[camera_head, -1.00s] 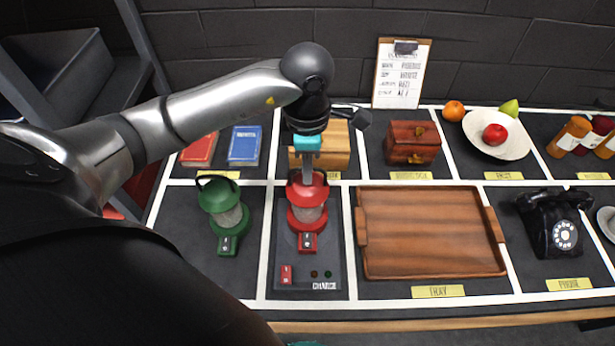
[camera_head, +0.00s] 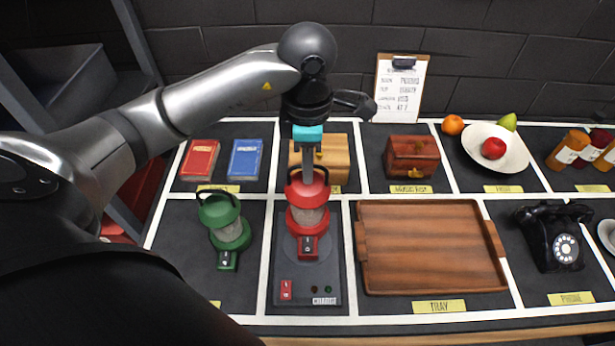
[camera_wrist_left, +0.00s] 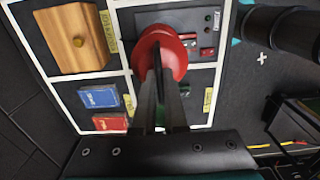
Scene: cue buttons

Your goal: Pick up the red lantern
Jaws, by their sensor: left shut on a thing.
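The red lantern (camera_head: 307,218) is upright in the head view, over the grey charger base (camera_head: 327,275). My left gripper (camera_head: 307,182) comes down from above and is shut on the lantern's top handle. The lantern appears slightly raised, with a round pad showing beneath it. In the left wrist view the lantern's red top (camera_wrist_left: 172,50) lies between the finger ends (camera_wrist_left: 160,85), and its lower body is hidden. My right gripper is not in view.
A green lantern (camera_head: 228,232) stands just left. A wooden tray (camera_head: 432,245) lies to the right. Behind are a wooden box (camera_head: 335,160), a red-brown box (camera_head: 411,157) and red (camera_head: 200,160) and blue (camera_head: 246,160) books. A black phone (camera_head: 553,235) sits far right.

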